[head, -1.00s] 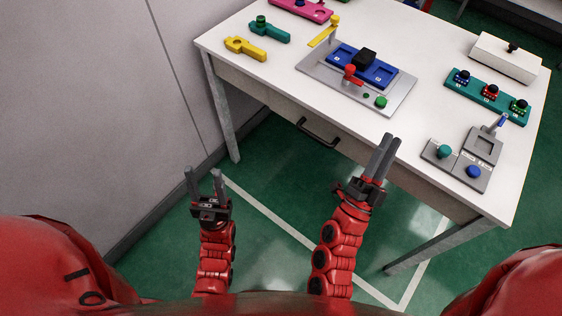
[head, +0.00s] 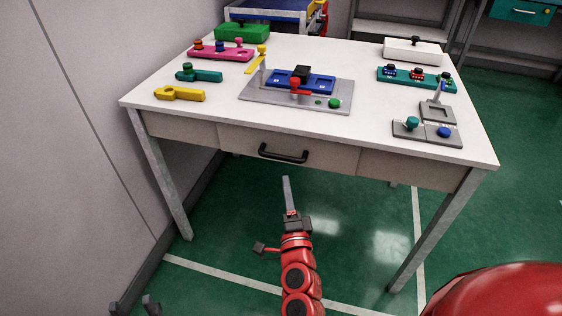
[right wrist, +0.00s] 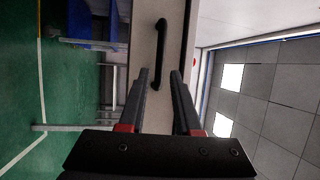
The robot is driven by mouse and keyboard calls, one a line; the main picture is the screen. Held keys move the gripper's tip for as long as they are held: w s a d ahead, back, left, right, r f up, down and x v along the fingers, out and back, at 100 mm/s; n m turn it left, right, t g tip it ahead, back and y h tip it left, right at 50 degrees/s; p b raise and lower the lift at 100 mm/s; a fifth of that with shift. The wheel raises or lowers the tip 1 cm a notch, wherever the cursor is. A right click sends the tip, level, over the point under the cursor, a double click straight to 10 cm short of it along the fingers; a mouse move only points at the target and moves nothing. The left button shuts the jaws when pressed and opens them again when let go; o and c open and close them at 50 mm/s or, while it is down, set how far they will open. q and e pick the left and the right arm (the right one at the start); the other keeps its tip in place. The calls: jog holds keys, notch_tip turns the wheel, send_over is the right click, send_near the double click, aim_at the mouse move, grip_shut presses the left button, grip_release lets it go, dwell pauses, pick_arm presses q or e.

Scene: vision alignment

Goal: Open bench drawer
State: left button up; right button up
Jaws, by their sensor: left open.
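The bench drawer (head: 238,142) is in the front of the white-topped bench, and its front looks flush with the panels beside it. Its black bar handle (head: 283,153) also shows in the right wrist view (right wrist: 160,50), upright and beyond my fingers. My right gripper (head: 287,181) is below and in front of the handle, apart from it.
The bench top (head: 215,115) holds a grey plate with a blue block (head: 320,82), yellow and teal handled pieces, a pink tray, a green box (head: 242,32), a white box (head: 413,52) and a grey control unit (head: 427,130). Bench legs stand at both sides. The floor in front is clear.

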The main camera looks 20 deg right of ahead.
aim_at(282, 156)
jog(key=b+x, duration=0.1)
jog(key=x, duration=0.9)
jog(key=shift+d, duration=0.1)
grip_shut()
dwell(1.0)
